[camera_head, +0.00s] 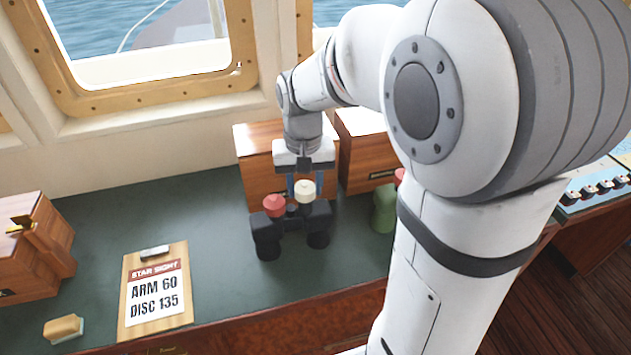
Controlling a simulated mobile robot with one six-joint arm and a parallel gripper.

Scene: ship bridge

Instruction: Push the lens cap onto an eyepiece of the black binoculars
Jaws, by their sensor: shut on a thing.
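The black binoculars (268,232) stand upright on the dark green desktop, eyepieces up. A red cap (274,204) sits on the left eyepiece. My gripper (305,188) points down over the right eyepiece, its blue fingers shut on a cream lens cap (305,192). The cap is at the top of the right eyepiece; I cannot tell whether it is seated on it or just above. The right eyepiece's rim is hidden by the cap.
Green binoculars (383,210) stand to the right, partly behind my arm, with a red cap (399,175) near them. Wooden boxes (262,150) stand behind. A clipboard (157,295), a brush-like block (63,329) and a wooden case (35,248) lie left. Desktop between is clear.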

